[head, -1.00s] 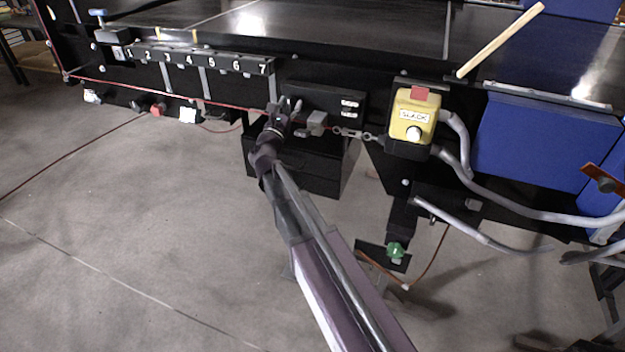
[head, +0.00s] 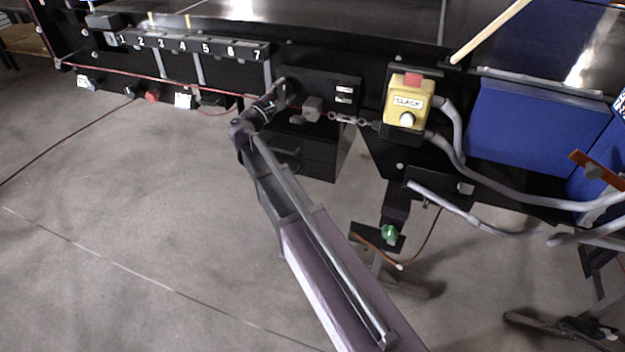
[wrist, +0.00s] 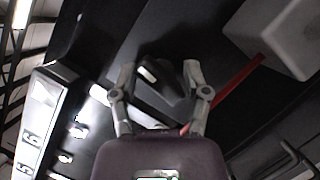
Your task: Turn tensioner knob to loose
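A dark knob-like shape (wrist: 165,76) with a short pale mark sits between my gripper's fingertips in the wrist view; I take it for the tensioner knob. My gripper (wrist: 160,74) is open, with one finger on each side of that shape. I cannot tell whether the fingers touch it. In the head view my gripper (head: 283,90) is at the left end of a black box (head: 320,82) with two small white labels on its right. The knob is not made out there, and my gripper covers that part of the box.
A grey block (head: 312,108) with a turnbuckle (head: 348,119) on the red line is just right of my gripper. The yellow box marked SLACK (head: 408,101) is further right. A numbered strip (head: 195,45) runs along the conveyor at left. The floor in front is clear.

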